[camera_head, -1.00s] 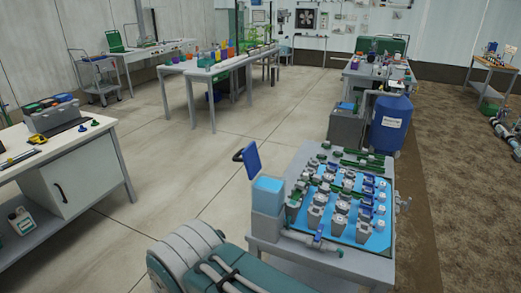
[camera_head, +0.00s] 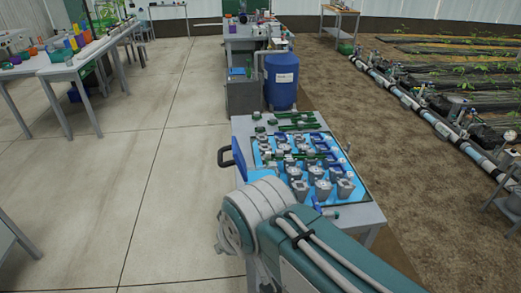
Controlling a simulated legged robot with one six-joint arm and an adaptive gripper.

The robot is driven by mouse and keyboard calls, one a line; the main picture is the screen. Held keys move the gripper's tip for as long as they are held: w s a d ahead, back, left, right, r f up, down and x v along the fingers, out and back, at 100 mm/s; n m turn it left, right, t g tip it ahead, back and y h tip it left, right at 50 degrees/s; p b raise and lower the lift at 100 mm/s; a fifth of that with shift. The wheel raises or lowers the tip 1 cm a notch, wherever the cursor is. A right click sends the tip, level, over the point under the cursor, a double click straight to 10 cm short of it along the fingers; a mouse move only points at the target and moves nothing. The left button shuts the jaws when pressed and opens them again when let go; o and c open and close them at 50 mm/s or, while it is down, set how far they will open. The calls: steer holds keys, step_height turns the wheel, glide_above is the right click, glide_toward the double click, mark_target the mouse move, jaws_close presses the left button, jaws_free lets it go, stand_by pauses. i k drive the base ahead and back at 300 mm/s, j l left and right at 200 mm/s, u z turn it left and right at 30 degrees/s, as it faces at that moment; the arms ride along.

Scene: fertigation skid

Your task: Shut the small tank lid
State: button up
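The small tank's blue lid (camera_head: 238,159) stands up at the left edge of the grey cart, so it appears open. My own arm covers most or all of the tank body below it, and the tank's opening cannot be seen. My arm's teal and grey links fill the lower middle of the view, in front of the cart.
The grey cart (camera_head: 362,215) carries a blue tray with several grey valve-like fittings and green parts. A dark loop handle (camera_head: 225,157) sticks out at its left. A blue barrel (camera_head: 281,82) stands behind it. Open concrete floor (camera_head: 150,190) lies to the left.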

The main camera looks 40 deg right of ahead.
mark_target(239, 160)
steer(key=i+j+z, duration=0.2)
steer(key=z, duration=0.25)
steer(key=i+j+z, duration=0.15)
steer(key=j+z, duration=0.15)
steer(key=z, duration=0.15)
steer(key=i+j+z, duration=0.1)
steer(key=j+z, duration=0.35)
steer(key=k, duration=0.25)
steer(key=i+l+z, duration=0.1)
steer(key=i+l, duration=0.15)
steer(key=i, duration=0.05)
